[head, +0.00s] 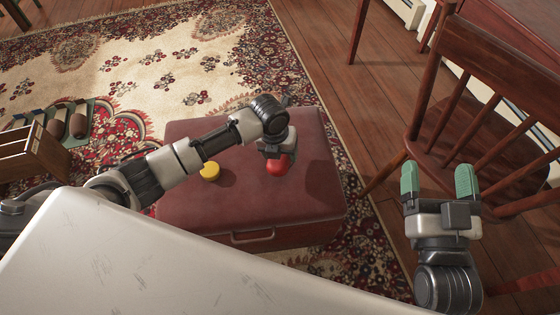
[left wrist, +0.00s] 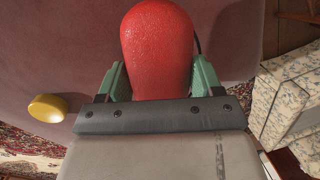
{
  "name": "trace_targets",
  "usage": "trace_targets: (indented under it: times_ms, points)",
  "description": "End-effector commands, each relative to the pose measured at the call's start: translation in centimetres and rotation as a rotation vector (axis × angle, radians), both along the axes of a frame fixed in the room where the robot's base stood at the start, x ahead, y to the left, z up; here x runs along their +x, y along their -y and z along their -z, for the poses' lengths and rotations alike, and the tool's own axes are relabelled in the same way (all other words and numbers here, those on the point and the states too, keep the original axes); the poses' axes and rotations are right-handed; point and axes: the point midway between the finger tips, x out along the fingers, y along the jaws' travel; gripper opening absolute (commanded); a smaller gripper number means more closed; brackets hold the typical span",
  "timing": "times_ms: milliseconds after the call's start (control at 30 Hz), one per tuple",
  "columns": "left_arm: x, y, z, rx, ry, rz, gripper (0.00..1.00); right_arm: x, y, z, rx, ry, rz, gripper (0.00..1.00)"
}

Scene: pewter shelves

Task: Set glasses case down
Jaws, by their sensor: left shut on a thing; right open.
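The glasses case (left wrist: 157,48) is red and rounded, and in the left wrist view it sits between the two green fingers of my left gripper (left wrist: 158,82), which is shut on it. In the head view the red case (head: 278,166) shows at the tip of my left gripper (head: 275,150), over the dark red leather top of a low trunk or ottoman (head: 310,195). I cannot tell whether the case touches that top. My right gripper (head: 438,182) is open and empty, to the right of the ottoman near a wooden chair.
A yellow round object (head: 210,171) sits on the ottoman, left of the case. A wooden chair (head: 470,140) stands at right. A wooden crate (head: 32,153) is at far left on the patterned rug (head: 150,65). The ottoman's right part is clear.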

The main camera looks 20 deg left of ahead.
Motion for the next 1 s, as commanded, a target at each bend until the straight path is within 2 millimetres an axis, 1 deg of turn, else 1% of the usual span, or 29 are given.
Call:
trace_targets:
  times_ms: [167, 300, 433, 567, 767, 900, 933, 1000]
  points:
    - [0.0, 0.0, 1.5, 0.000, -0.001, -0.001, 0.41, -0.5, -0.2, -1.4, 0.037, 0.134, -0.009, 0.83]
    - [0.0, 0.0, 3.0, 0.000, -0.001, -0.002, 0.41, -1.5, -0.3, -3.2, 0.084, 0.301, -0.018, 0.83]
    - [0.0, 0.0, 3.8, 0.000, 0.000, 0.000, 0.41, -2.4, -0.2, -4.4, 0.115, 0.409, -0.023, 0.83]
    - [0.0, 0.0, 4.0, 0.000, 0.001, 0.000, 0.41, -2.8, -0.2, -4.9, 0.127, 0.450, -0.026, 0.83]
    - [0.0, 0.0, 4.0, 0.000, 0.001, 0.000, 0.41, -2.8, -0.2, -4.9, 0.127, 0.451, -0.026, 0.83]
    - [0.0, 0.0, 4.3, 0.000, 0.001, -0.001, 0.41, -2.9, -0.2, -5.0, 0.131, 0.463, -0.026, 0.83]
    - [0.0, 0.0, 4.3, 0.000, 0.001, -0.001, 0.69, -2.9, -0.2, -5.1, 0.132, 0.467, -0.026, 0.83]
    - [0.0, 0.0, 4.3, 0.000, 0.001, -0.001, 0.80, -2.9, -0.2, -5.1, 0.131, 0.466, -0.026, 0.83]
